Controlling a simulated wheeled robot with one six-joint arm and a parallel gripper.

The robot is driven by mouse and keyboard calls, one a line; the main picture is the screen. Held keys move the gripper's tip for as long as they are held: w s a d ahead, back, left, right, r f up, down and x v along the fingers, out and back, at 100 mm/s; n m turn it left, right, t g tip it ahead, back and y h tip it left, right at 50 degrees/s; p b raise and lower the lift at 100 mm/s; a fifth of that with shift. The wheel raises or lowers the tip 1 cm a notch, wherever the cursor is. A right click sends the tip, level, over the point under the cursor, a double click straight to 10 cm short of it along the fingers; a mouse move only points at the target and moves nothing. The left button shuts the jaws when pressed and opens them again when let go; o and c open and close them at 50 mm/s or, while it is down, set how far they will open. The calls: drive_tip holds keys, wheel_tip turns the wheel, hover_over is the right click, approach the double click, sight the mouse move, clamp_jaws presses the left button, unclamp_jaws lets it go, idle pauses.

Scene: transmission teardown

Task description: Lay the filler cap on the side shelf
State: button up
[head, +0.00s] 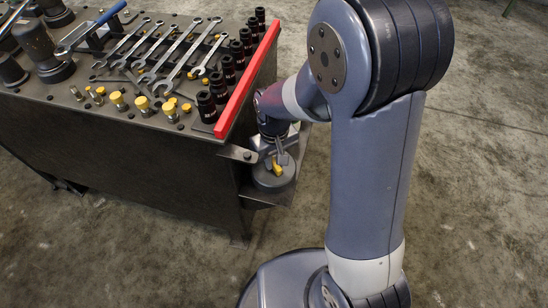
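A small yellow piece (278,171), which looks like the filler cap, shows at the top of a round grey part (271,184). The round part stands on the side shelf (252,198), a dark metal ledge fixed to the right end of the bench. My gripper (279,159) points down right over the yellow piece, its fingertips at or touching it. The view is too small to tell whether the fingers are closed on it or just around it. My wrist hides the back of the shelf.
The bench top (120,135) holds several wrenches (187,50), black sockets (228,70) and yellow-topped fittings (143,104). A red bar (248,82) runs along its right edge, close beside my wrist. The concrete floor (480,170) at right is clear.

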sight(274, 162)
drive_tip(key=o, duration=0.3)
drive_tip(key=shift+o, duration=0.2)
wheel_tip(274, 162, up, 12)
drive_tip(key=p, duration=0.3)
drive_tip(key=shift+r, duration=0.2)
